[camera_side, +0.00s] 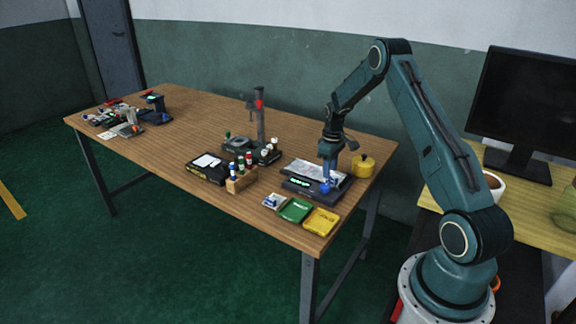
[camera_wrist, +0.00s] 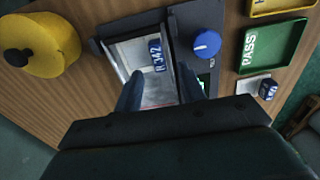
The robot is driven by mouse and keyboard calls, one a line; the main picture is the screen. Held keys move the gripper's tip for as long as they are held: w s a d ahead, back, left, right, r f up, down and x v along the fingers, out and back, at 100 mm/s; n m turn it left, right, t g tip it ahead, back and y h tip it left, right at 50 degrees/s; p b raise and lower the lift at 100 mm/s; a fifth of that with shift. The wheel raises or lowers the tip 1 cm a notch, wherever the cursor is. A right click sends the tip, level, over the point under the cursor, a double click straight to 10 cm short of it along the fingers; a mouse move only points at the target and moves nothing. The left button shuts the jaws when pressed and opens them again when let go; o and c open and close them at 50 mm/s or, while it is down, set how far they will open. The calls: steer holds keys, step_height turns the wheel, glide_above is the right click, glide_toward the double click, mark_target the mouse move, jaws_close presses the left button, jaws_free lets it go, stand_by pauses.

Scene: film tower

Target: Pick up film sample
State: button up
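The film sample (camera_wrist: 155,78) is a pale, greyish piece with a blue label that seems to read "R 342". It lies on the plate of a dark device (camera_wrist: 112,45) in the wrist view. My gripper (camera_wrist: 159,77) is open, its two fingers apart on either side of the sample; whether they touch it I cannot tell. In the side view my gripper (camera_side: 331,182) points down over the dark device (camera_side: 316,191), close to its blue knob. I cannot make out the sample in the side view.
A blue knob (camera_wrist: 207,43) stands beside the sample. A yellow round canister (camera_side: 363,166) is behind the device. A green tray (camera_side: 296,210) marked "PASS", a yellow tray (camera_side: 321,221) and a white pad (camera_side: 274,201) lie in front.

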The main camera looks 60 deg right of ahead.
steer(key=shift+f, duration=1.5)
steer(key=shift+c, duration=0.4)
jaws_close()
